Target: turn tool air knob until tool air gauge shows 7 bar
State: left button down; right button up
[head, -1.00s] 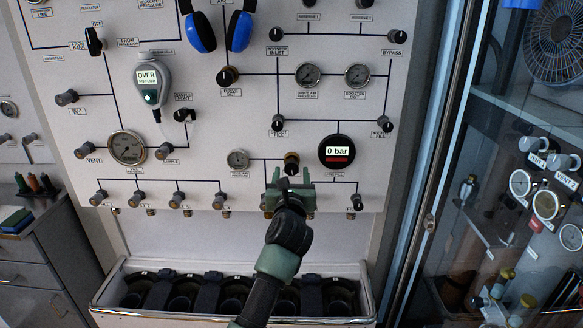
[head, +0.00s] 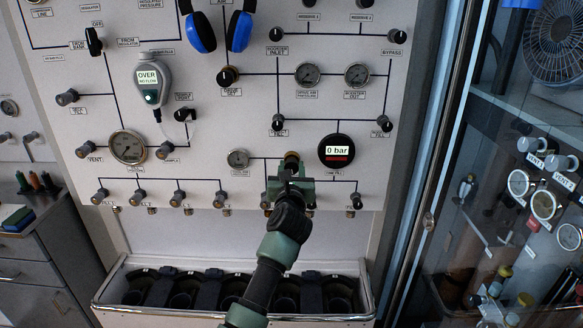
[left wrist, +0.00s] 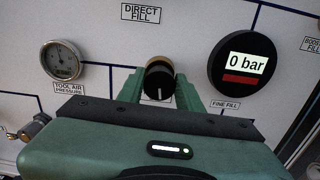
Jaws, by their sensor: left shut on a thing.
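The tool air gauge (head: 238,159) is a small round dial on the panel, left of a brass and black knob (head: 291,158). In the left wrist view the gauge (left wrist: 62,60) has a "TOOL AIR PRESSURE" label below it; its needle is too small to read surely. The knob (left wrist: 159,80) there has a white mark pointing down; no label of its own shows. My left gripper (head: 290,168) has its green fingers on either side of the knob and is shut on it, also seen in the left wrist view (left wrist: 160,92). My right gripper is not in view.
A digital display (head: 337,151) reading 0 bar sits right of the knob. A row of small knobs (head: 178,199) runs along the panel's lower edge. Below is a rack (head: 240,318) with dark slots. A glass door (head: 432,180) stands at the right.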

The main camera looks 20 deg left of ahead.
pick_arm(q)
jog(key=shift+r+m+p, duration=0.2)
jog(key=shift+m+p, duration=0.5)
jog(key=shift+p, duration=0.15)
jog(key=shift+f+m, duration=0.2)
jog(key=shift+m, duration=0.1)
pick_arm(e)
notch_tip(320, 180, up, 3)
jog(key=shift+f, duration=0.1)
pick_arm(q)
jog(key=c, duration=1)
grip_release()
jog(key=shift+d, duration=0.1)
jog(key=b+v, duration=0.1)
jog(key=v, duration=0.6)
jog(key=shift+s, duration=0.4)
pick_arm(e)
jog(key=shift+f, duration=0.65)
pick_arm(q)
jog(key=shift+o, duration=0.2)
jog(key=shift+d, duration=0.1)
